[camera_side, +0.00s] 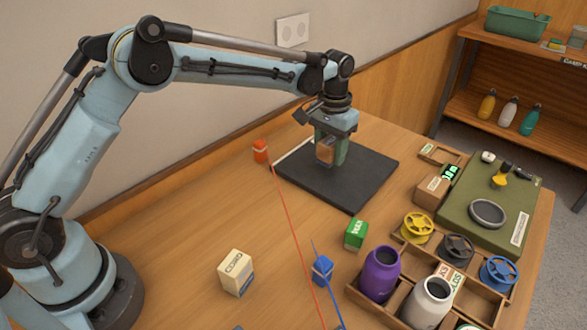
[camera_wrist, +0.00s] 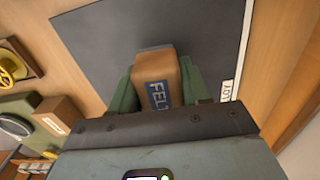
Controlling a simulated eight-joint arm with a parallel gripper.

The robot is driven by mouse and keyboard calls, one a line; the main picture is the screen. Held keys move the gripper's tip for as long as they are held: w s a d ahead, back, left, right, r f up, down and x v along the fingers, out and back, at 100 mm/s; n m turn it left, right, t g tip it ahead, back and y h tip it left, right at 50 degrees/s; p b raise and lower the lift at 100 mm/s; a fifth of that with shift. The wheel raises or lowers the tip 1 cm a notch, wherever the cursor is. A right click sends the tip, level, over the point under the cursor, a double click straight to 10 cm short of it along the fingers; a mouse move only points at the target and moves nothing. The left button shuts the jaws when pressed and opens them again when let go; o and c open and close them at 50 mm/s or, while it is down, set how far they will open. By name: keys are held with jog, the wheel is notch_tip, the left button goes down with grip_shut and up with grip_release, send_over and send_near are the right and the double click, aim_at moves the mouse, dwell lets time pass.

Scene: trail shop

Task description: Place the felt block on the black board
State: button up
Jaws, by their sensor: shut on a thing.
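The felt block (camera_wrist: 157,82) is a brown block with a blue label reading FELT in the wrist view. My gripper (camera_wrist: 155,88) is shut on it, with a green finger on each side. In the side view, my gripper (camera_side: 330,150) points down over the black board (camera_side: 360,187), and the block (camera_side: 325,151) shows between the fingers. The black board (camera_wrist: 110,40) lies flat on the wooden table. I cannot tell whether the block touches the board; the fingers hide part of it.
An orange-red block (camera_side: 261,151) stands by the board's left corner. A cardboard box (camera_side: 431,190) and a green mat (camera_side: 510,225) are to the right. A cream block (camera_side: 236,272), green block (camera_side: 356,234) and blue block (camera_side: 322,268) stand in front. Cords cross the table.

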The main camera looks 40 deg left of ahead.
jog(key=shift+f, duration=1.2)
jog(key=shift+f, duration=0.15)
jog(key=o, duration=1.1)
jog(key=shift+c, duration=0.2)
